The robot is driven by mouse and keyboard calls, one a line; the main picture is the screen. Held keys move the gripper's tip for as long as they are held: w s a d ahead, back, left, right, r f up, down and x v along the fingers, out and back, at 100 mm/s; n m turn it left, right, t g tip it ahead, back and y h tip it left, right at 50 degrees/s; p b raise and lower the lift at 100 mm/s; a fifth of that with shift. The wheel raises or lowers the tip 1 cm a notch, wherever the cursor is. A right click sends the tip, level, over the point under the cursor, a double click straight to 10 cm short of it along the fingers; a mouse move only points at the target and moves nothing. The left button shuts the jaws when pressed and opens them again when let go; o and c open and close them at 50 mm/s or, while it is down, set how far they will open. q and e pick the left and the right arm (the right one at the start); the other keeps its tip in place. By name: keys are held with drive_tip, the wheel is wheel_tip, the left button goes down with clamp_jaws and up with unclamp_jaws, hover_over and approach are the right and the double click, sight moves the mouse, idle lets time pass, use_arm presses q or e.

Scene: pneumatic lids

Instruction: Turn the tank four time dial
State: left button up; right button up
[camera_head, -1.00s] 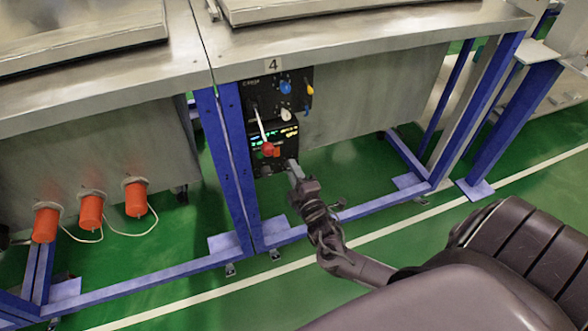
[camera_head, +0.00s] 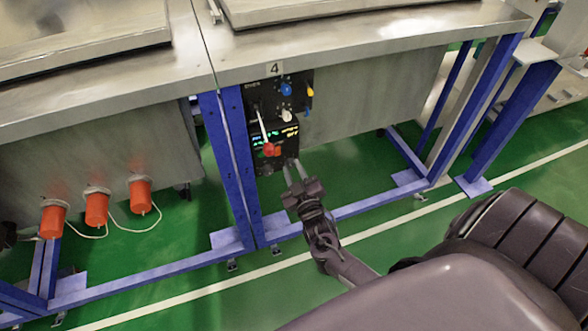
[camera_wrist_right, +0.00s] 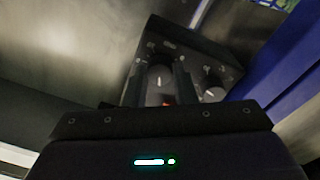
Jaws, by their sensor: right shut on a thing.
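The tank four control panel (camera_head: 261,110) is black, with the number 4 label (camera_head: 275,69) above it. My right gripper (camera_head: 292,168) reaches its lower end from the front. In the right wrist view, its two fingers (camera_wrist_right: 163,88) are shut on a black dial (camera_wrist_right: 160,76) with a white pointer mark. A second black dial (camera_wrist_right: 212,89) with a white mark sits just to the right, apart from the fingers. The lettering around the dials is too small to read. The dials are too small to make out in the head view. My left gripper is not in view.
A lever with a red knob (camera_head: 268,150) and green lit displays (camera_head: 262,139) are just above the gripper. Blue (camera_head: 286,89), yellow (camera_head: 310,91) and white (camera_head: 287,116) knobs are higher. A blue post (camera_head: 233,140) stands left of the panel; orange fittings (camera_head: 97,208) are farther left.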

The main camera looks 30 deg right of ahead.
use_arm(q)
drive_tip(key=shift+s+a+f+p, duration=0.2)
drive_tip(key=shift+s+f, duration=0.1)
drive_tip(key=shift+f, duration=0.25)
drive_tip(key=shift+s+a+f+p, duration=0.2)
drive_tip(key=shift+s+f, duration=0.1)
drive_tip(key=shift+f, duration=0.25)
use_arm(e)
drive_tip(key=shift+m, duration=2.2)
drive_tip(key=o, duration=1)
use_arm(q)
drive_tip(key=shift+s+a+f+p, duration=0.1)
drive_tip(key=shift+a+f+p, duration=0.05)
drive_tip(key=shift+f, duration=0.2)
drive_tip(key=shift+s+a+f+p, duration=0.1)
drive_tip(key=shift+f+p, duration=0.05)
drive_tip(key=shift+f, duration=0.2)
use_arm(e)
drive_tip(key=v, duration=0.7)
drive_tip(key=shift+s+a, duration=0.2)
drive_tip(key=shift+s, duration=0.15)
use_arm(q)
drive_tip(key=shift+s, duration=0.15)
